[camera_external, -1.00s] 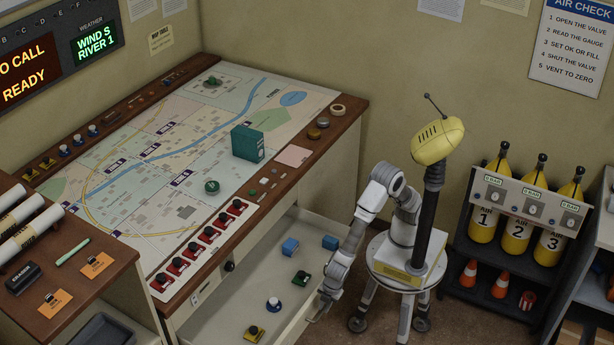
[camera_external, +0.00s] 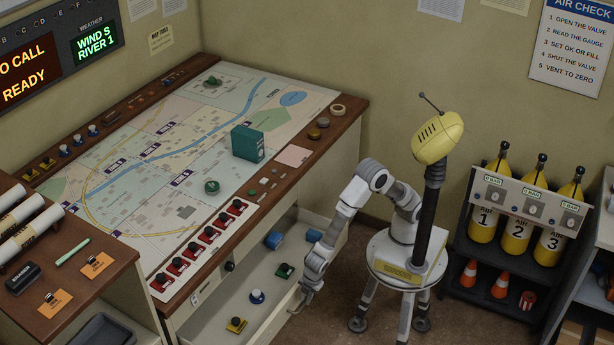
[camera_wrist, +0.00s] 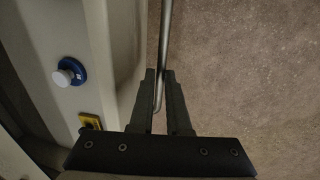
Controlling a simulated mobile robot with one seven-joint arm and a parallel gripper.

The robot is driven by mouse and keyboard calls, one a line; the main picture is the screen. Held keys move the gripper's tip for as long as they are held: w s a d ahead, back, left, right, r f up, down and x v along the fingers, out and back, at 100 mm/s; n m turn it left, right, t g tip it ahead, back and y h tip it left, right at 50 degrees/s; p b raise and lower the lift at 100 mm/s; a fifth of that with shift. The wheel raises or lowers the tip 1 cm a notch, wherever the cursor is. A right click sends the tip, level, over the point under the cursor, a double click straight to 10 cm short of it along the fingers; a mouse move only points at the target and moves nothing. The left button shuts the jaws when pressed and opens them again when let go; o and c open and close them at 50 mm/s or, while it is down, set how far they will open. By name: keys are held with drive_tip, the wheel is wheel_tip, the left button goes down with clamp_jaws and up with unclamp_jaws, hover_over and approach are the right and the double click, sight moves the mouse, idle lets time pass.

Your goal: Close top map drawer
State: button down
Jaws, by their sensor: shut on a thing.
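The top map drawer (camera_external: 222,322) is part-way out of the map table and holds several small pieces. Inside it are blue blocks (camera_external: 274,240), a green piece (camera_external: 285,270), a blue-and-white piece (camera_external: 257,297) and a yellow piece (camera_external: 236,325). My gripper (camera_external: 300,301) is at the drawer's front, on its outer side. In the wrist view my gripper (camera_wrist: 162,88) has its fingers on both sides of the metal drawer handle (camera_wrist: 164,50), shut on it. The blue-and-white piece (camera_wrist: 68,74) and the yellow piece (camera_wrist: 90,121) show left of the fingers.
A rack of yellow air cylinders (camera_external: 520,215) stands at the right. The floor (camera_external: 470,325) before the drawer is bare.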

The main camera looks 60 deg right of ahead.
drive_tip(key=p, duration=0.3)
hover_over(250, 284)
drive_tip(key=s, duration=0.1)
drive_tip(key=shift+s, duration=0.2)
drive_tip(key=shift+w+r, duration=0.1)
drive_tip(key=shift+w, duration=0.7)
drive_tip(key=c, duration=1)
unclamp_jaws()
drive_tip(key=shift+o, duration=0.6)
drive_tip(key=shift+s, duration=0.2)
drive_tip(key=s+r+p, duration=0.3)
drive_tip(key=r+p, duration=0.1)
drive_tip(key=r, duration=1.3)
drive_tip(key=shift+s, duration=0.1)
